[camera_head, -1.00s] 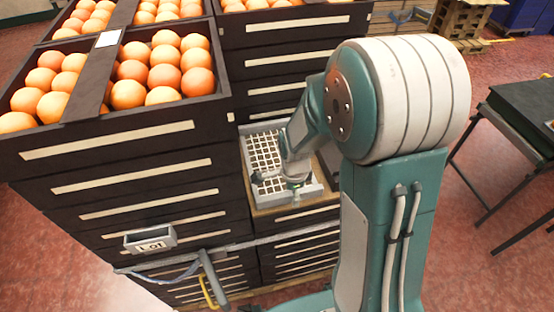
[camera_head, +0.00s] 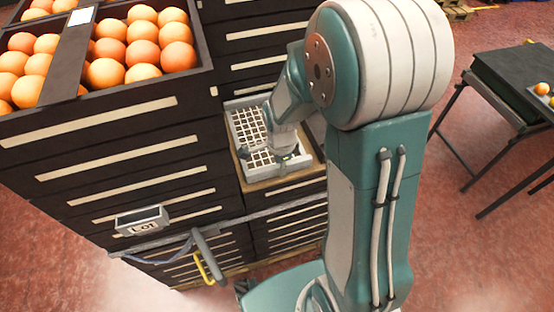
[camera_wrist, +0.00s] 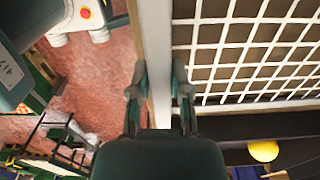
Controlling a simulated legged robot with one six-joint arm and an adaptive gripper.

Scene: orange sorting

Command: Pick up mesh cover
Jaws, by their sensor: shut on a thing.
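The mesh cover (camera_head: 245,118) is a white lattice in a pale grey frame. In the head view it lies over the lower crate, beside the tall stacks. In the wrist view its lattice (camera_wrist: 245,50) fills the upper right, with its pale frame edge running between my fingers. My gripper (camera_wrist: 160,92) is shut on that edge, one finger on each side. In the head view my gripper (camera_head: 287,160) is at the cover's near right side, and my arm hides part of the cover. I cannot tell whether the cover is lifted clear of the crate.
Tall dark crates (camera_head: 100,150) with oranges (camera_head: 140,50) on top stand left and behind. A grey label holder (camera_head: 142,220) and a rail (camera_head: 225,228) are on the front. A dark table (camera_head: 515,80) with a few oranges is at right. Red floor lies between.

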